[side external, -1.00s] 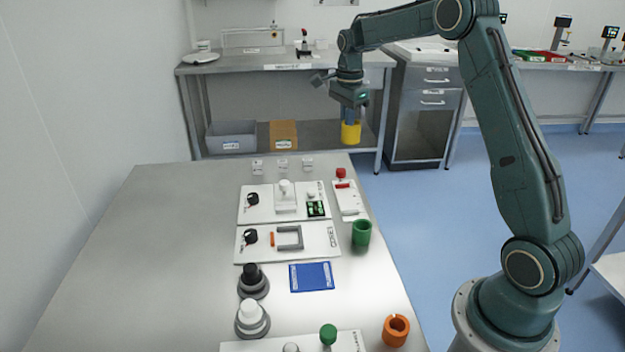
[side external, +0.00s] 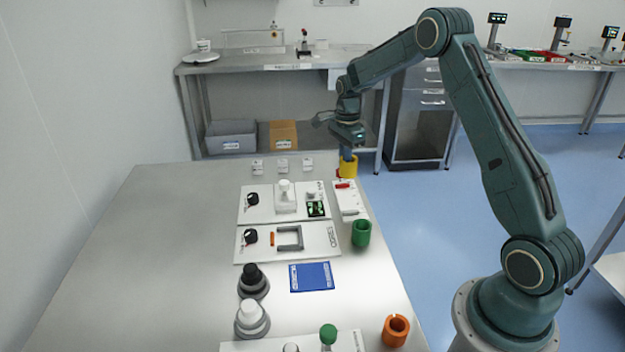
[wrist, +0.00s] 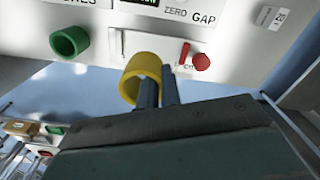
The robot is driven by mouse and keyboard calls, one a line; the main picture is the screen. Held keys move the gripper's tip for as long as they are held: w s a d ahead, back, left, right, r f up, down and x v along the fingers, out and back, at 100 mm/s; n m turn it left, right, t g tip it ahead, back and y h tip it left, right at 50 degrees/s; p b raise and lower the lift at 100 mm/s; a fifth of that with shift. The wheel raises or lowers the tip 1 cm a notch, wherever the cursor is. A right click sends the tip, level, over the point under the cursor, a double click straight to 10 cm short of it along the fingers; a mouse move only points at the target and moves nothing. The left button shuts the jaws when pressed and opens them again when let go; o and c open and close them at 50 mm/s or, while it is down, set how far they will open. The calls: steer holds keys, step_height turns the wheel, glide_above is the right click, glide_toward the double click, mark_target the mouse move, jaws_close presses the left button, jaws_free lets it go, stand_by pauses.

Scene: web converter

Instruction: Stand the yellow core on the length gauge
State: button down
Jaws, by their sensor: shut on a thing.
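The yellow core (side external: 348,168) is a short hollow cylinder. My gripper (side external: 347,154) points down and is shut on it, holding it roughly upright. In the side view the core is at the far end of the narrow white panel with red parts (side external: 349,203), likely the length gauge, and partly covers its red knob (side external: 340,173). In the wrist view the core (wrist: 130,86) shows its open bore, with my gripper's fingers (wrist: 160,90) at its right wall. The panel (wrist: 143,45) lies beyond it there. I cannot tell whether core and panel touch.
A green core (side external: 361,233) stands near the table's right edge, nearer the camera. An orange core (side external: 396,330) stands at the front right. Two white fixture panels (side external: 262,207) (side external: 320,250) lie left of the narrow panel. The table's left side is clear.

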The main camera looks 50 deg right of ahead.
steer(key=shift+f, duration=4.7)
steer(key=shift+f, duration=0.15)
steer(key=c, duration=1.6)
jaws_free()
step_height(320, 180, up, 12)
steer(key=shift+f, duration=0.1)
steer(key=shift+r, duration=0.25)
steer(key=shift+r, duration=0.1)
